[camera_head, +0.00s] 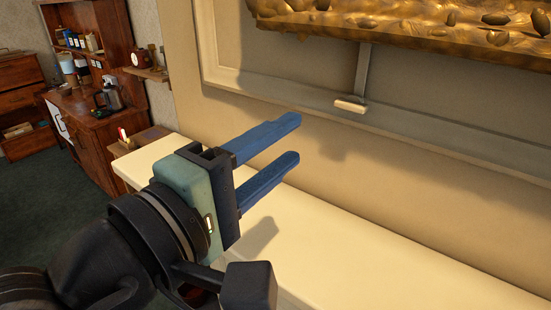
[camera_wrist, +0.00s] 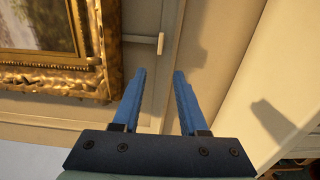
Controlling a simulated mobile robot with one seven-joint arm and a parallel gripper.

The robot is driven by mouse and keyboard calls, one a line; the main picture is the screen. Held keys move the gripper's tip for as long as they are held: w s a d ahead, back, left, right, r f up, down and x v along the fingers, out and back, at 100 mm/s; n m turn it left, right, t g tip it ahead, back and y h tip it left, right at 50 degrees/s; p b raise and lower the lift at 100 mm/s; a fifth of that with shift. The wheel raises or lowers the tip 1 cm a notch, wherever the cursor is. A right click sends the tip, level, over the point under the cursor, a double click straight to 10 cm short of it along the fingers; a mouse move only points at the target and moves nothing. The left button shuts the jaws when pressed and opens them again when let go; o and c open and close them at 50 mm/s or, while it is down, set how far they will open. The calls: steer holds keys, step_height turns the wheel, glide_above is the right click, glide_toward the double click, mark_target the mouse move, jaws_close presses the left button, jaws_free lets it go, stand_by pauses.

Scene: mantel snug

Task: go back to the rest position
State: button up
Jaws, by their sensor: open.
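My gripper (camera_head: 297,138) is open, with its two blue fingers apart and nothing between them. In the head view it is held above the cream mantel shelf (camera_head: 400,262), and the fingers point right toward the panelled wall. In the wrist view the gripper (camera_wrist: 160,75) also shows empty, with the fingers pointing at the wall.
A gilt-framed picture (camera_head: 420,28) hangs on the wall, also in the wrist view (camera_wrist: 60,80). A small pale handle on a rod (camera_head: 350,104) is below it. A wooden cabinet (camera_head: 95,125) with a coffee maker (camera_head: 108,95) stands at the left. The visible mantel shelf is clear.

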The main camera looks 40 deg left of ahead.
steer(key=shift+s, duration=0.45)
steer(key=w+d+r+m+t+y+b, duration=0.2)
steer(key=w+d+r+m+t, duration=0.3)
steer(key=d+r+m, duration=0.35)
steer(key=s+d+r+m+t+h+b, duration=0.1)
steer(key=s+d+r+m+t, duration=0.2)
steer(key=d+r+m, duration=0.3)
steer(key=d+m+t, duration=0.1)
steer(key=d+m, duration=0.2)
steer(key=shift+s+d+r, duration=0.2)
steer(key=shift+r, duration=0.05)
steer(key=shift+f+b, duration=0.1)
steer(key=shift+b, duration=0.25)
